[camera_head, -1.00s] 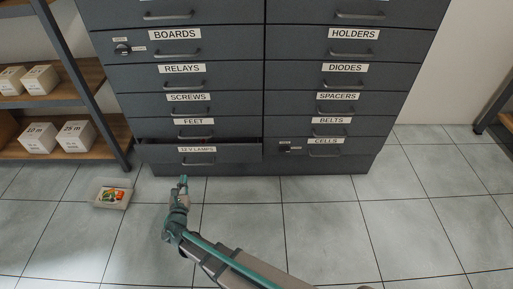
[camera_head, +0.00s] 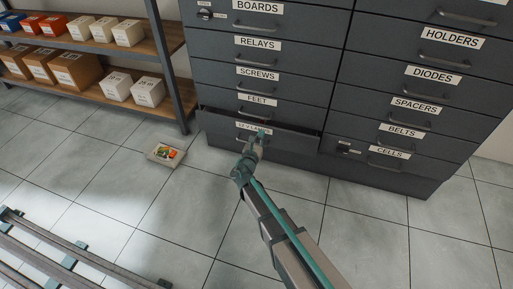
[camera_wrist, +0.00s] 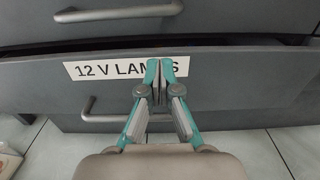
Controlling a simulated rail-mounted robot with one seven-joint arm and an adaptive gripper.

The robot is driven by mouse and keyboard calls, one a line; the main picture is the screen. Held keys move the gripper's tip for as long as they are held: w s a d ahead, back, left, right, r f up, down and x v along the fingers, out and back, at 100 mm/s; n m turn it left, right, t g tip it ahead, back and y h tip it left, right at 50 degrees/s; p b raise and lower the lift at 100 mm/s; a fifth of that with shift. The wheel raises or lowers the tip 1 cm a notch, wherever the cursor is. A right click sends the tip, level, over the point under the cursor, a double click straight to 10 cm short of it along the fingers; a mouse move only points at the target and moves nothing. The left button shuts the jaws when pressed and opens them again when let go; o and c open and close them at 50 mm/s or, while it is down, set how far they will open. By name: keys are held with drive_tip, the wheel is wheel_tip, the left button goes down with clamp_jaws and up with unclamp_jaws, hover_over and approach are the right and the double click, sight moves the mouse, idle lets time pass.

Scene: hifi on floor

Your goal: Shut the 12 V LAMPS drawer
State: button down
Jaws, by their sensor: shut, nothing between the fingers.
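The 12 V LAMPS drawer (camera_head: 290,140) is the bottom drawer of the cabinet's left column. It stands partly out, with a dark gap along its top edge. In the wrist view its grey front (camera_wrist: 240,78) carries the white 12 V LAMPS label (camera_wrist: 100,69), with a bar handle (camera_wrist: 90,112) below. My gripper (camera_wrist: 160,68) is shut and empty, its teal fingertips over the right part of the label. The fingertips are at or very close to the front; I cannot tell if they touch. In the head view my gripper (camera_head: 260,134) also covers part of the label.
The FEET drawer (camera_head: 275,105) above looks shut. The CELLS drawer (camera_head: 400,160) with a lock is to the right. A small tray (camera_head: 153,157) with colourful items lies on the floor left of the cabinet. A shelf (camera_head: 125,98) with boxes stands further left.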

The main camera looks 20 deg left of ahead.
drive_tip(key=shift+w+b, duration=0.4)
drive_tip(key=shift+w, duration=1.05)
